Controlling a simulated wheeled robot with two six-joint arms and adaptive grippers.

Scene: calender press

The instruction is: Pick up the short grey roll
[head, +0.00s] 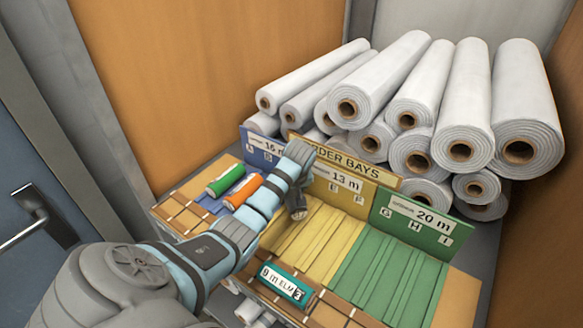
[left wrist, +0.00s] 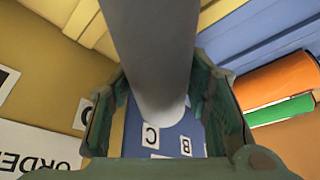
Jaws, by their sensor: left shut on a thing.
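The short grey roll (left wrist: 150,45) stands out as a plain grey cylinder between the fingers of my left gripper (left wrist: 165,112) in the left wrist view. The gripper is shut on it. In the head view my left gripper (head: 298,208) is over the border of the blue and yellow bays, and my own arm covers part of it; I cannot make out the roll there. My right gripper is not in view.
A green roll (head: 226,180) and an orange roll (head: 243,191) lie in the blue bay, left of my arm. The yellow bay (head: 318,240) and green bay (head: 390,280) look empty. A teal labelled block (head: 286,284) sits in front. Large white rolls (head: 380,80) are piled behind the bay signs.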

